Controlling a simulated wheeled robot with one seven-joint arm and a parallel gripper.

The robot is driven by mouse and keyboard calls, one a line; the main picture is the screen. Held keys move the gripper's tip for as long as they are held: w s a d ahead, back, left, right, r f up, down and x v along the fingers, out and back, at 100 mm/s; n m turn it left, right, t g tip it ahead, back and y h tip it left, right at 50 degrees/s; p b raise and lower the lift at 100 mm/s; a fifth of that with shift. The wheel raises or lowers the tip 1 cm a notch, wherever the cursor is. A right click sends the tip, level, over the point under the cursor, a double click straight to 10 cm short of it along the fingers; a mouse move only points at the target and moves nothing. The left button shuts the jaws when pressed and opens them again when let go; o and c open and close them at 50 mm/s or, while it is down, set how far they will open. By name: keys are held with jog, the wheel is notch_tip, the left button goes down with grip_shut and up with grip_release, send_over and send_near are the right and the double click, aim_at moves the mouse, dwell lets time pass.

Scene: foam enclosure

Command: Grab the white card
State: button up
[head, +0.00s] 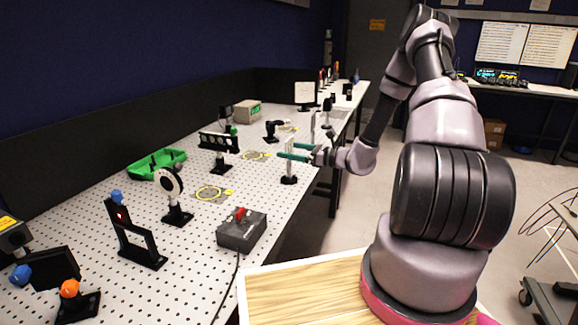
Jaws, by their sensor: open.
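A narrow upright white card (290,169) stands on a small black base on the perforated table, near its right edge. My gripper (288,151) has green fingers and reaches in from the right at the card's height. The fingers are open and overlap the card in the picture, one above the other. I cannot tell whether the card is between them or touched by them. Part of the card is hidden by the fingers.
On the perforated table (100,215), a thin upright plate (312,128) stands just behind my gripper. A grey box with a red knob (242,229), a round disc mount (169,182) and a green tray (157,163) are nearer. A white panel (305,93) stands farther back.

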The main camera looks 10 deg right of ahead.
jog(key=x, duration=0.3)
jog(key=shift+a, duration=0.25)
jog(key=c, duration=1.5)
grip_shut()
jog(key=shift+r, duration=0.15)
